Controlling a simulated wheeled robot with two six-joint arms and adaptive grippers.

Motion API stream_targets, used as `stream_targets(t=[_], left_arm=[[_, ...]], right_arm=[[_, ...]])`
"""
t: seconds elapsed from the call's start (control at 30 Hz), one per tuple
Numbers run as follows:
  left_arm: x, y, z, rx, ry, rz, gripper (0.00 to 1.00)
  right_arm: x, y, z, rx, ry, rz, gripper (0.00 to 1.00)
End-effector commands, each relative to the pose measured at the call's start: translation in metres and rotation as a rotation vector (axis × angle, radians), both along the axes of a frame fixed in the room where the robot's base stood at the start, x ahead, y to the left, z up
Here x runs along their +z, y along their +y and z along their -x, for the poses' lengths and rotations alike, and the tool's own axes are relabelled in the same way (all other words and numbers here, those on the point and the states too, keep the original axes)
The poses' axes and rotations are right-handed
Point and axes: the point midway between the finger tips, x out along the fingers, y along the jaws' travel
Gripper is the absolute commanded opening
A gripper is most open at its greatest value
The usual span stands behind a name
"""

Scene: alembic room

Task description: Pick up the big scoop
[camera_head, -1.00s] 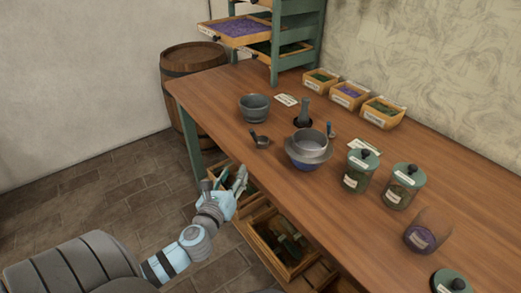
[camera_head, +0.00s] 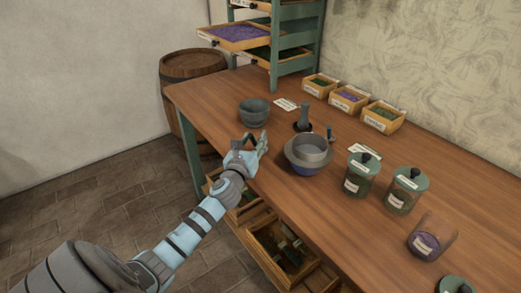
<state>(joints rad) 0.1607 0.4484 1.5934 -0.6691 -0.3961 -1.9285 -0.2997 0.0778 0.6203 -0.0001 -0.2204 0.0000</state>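My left gripper (camera_head: 250,143) is at the near edge of the table, left of the grey bowl. Its fingers look spread apart. The big scoop, a small dark cup with a handle, is mostly hidden behind the gripper; I cannot tell whether the fingers touch it. A smaller scoop (camera_head: 330,132) stands behind the grey bowl, to its right. My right gripper is not in view.
A grey bowl (camera_head: 308,150) stands close on the right of my gripper. A dark mortar (camera_head: 254,112) is just behind it, with a pestle (camera_head: 303,118) nearby. Lidded jars (camera_head: 361,175) stand further right. An open drawer (camera_head: 283,250) is below the table edge.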

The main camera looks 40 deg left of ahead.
Motion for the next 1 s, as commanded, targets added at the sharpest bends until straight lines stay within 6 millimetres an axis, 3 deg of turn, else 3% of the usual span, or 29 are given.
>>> stream_targets(t=[0.03, 0.27, 0.63, 0.9, 1.0], left_arm=[[0.000, 0.000, 0.000, 0.000, 0.000, 0.000, 0.38], [0.000, 0.000, 0.000, 0.000, 0.000, 0.000, 0.01], [0.008, 0.000, 0.001, 0.001, 0.000, 0.000, 0.00], [0.079, 0.000, 0.000, 0.001, -0.001, -0.002, 0.00], [0.096, 0.000, 0.001, 0.001, -0.001, 0.001, 0.00]], right_arm=[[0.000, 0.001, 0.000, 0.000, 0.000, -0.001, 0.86], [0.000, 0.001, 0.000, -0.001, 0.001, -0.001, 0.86], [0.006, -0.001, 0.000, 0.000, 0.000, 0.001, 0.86], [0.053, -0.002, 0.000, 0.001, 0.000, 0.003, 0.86], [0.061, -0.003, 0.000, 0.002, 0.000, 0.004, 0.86]])
